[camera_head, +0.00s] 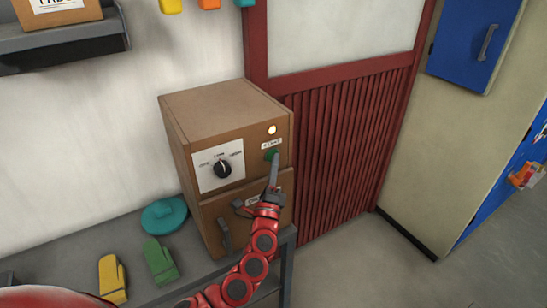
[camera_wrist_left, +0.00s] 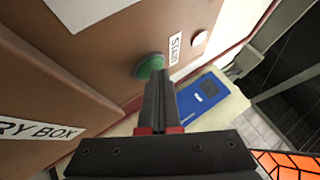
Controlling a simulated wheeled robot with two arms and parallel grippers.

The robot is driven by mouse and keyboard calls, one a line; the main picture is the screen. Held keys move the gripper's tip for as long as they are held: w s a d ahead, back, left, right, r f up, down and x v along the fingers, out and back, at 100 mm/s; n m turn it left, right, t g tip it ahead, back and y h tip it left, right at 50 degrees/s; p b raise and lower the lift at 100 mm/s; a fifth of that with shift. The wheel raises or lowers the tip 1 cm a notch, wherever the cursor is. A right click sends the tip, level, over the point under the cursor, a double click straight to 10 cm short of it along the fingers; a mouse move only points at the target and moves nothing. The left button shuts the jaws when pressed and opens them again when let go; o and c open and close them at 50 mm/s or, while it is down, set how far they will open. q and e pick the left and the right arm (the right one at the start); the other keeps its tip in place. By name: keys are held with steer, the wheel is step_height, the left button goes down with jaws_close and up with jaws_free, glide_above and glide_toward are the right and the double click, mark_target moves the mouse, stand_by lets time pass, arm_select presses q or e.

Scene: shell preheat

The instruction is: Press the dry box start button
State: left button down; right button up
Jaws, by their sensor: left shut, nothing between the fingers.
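The dry box (camera_head: 222,105) is a brown cabinet standing on a grey bench. On its front are a dial (camera_head: 222,169), a lit white lamp (camera_head: 272,130), a START label and the green start button (camera_head: 270,155). The button also shows in the left wrist view (camera_wrist_left: 150,67), just beyond the fingertips. My left gripper (camera_head: 274,160) is shut and empty, its tips at the button's lower edge in the head view. I cannot tell whether they touch it. My right gripper is not in view.
A grey bench (camera_head: 110,240) holds a teal lid (camera_head: 164,215), a yellow mitt (camera_head: 112,279) and a green mitt (camera_head: 160,261). A dark red slatted panel (camera_head: 345,140) stands right of the box. A shelf (camera_head: 65,45) hangs upper left.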

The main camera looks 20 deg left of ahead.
arm_select(q)
steer(key=shift+s+d, duration=0.5)
steer(key=shift+d, duration=0.15)
steer(key=s+d, duration=0.1)
steer(key=d, duration=0.1)
steer(key=s+d, duration=0.2)
steer(key=shift+p, duration=0.35)
stand_by(0.9)
